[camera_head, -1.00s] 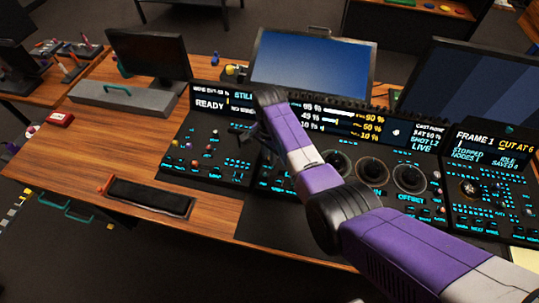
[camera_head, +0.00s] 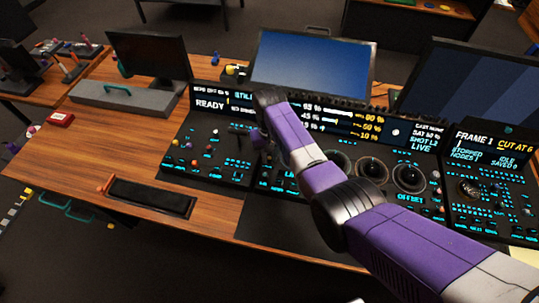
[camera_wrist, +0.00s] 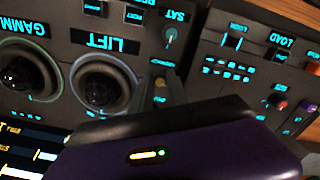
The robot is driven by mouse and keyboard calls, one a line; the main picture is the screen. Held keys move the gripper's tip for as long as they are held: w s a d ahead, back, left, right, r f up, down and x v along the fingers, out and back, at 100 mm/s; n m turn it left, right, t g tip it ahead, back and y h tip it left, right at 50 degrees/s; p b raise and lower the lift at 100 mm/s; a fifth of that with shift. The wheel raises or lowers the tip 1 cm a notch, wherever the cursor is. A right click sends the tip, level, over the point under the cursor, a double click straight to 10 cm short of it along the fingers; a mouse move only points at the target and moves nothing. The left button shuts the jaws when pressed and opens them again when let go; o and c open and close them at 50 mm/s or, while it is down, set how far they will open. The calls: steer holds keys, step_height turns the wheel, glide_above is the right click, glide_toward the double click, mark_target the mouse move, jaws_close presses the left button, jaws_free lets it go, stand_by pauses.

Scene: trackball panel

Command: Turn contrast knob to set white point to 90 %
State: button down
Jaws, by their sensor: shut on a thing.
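My gripper (camera_wrist: 166,94) is shut on a small knob (camera_wrist: 161,83) below the SAT knob in the wrist view. The small label beside it is too blurred to read surely. Most of the knob is hidden by the fingers and the wrist housing. In the head view my gripper (camera_head: 263,138) points down at the panel, and the knob is hidden there. The readout screen (camera_head: 345,120) shows white figures at left, the top one looking like 93 %, and yellow figures at right, the top one looking like 90 %. My arm covers part of it.
The LIFT trackball (camera_wrist: 101,86) and the SAT knob (camera_wrist: 171,38) are close to my gripper in the wrist view. The left panel (camera_head: 212,150) has several small knobs. Monitors (camera_head: 312,70) stand behind.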

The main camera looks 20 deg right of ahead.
mark_target(270, 158)
steer(key=n, duration=1.2)
steer(key=shift+n, duration=0.3)
stand_by(0.4)
steer(key=c, duration=1.3)
jaws_free()
steer(key=shift+r, duration=0.1)
step_height(270, 158, up, 8)
steer(key=shift+f, duration=0.15)
